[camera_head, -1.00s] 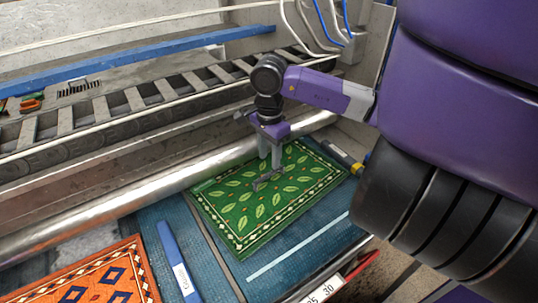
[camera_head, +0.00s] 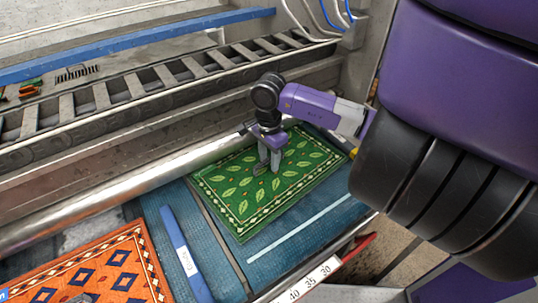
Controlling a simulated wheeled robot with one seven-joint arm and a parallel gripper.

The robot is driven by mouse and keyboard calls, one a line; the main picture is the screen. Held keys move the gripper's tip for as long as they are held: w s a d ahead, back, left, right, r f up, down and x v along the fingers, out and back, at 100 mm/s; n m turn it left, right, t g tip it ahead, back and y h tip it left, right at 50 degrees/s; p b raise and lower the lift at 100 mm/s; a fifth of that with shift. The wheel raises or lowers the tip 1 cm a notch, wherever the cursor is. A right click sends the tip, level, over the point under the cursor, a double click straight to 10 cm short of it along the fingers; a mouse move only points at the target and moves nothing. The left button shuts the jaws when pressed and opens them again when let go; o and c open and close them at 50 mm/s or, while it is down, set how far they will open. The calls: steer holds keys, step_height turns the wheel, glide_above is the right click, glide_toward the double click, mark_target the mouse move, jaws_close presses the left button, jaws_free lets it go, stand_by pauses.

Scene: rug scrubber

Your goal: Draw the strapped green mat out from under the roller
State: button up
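The green mat (camera_head: 236,206) with pale leaves and a patterned border lies flat on the blue bed. Its far edge runs up to the metal roller (camera_head: 150,184); how much lies beneath the roller is hidden. A small grey strap (camera_head: 259,170) shows on the mat's middle, partly hidden by my fingers. My gripper (camera_head: 268,167) points down over the mat, with its fingertips at the strap. I cannot tell whether the fingers are closed on it.
An orange mat (camera_head: 95,265) lies at the lower left. A blue bar with a label (camera_head: 183,250) lies between the mats. A numbered scale (camera_head: 310,281) runs along the front edge. The slatted conveyor (camera_head: 130,88) stands behind the roller. Bare blue bed (camera_head: 310,222) lies in front of the green mat.

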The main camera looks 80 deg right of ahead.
steer(key=shift+c, duration=0.4)
jaws_close()
stand_by(0.9)
